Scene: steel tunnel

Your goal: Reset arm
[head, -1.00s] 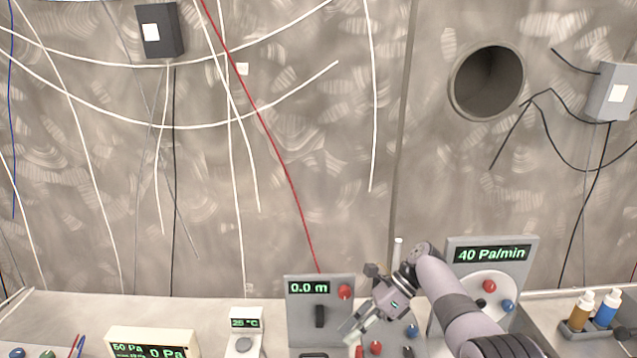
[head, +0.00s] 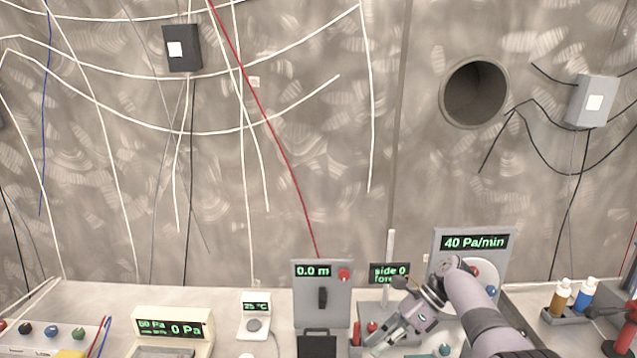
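My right arm (head: 480,318) comes in from the lower right. Its gripper (head: 376,346) points down and to the left, over the bench near a small panel with red and blue knobs. The fingertips are small and overlap the equipment behind them, so I cannot tell whether they are apart or together. I see nothing clearly held. My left gripper is out of view.
On the bench stand a 0.0 m panel (head: 322,290), a 40 Pa/min panel (head: 473,243), a pressure box (head: 172,328) and a 25 °C unit (head: 255,306). Bottles (head: 560,296) stand at right. The wall has cables and a round hole (head: 474,93).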

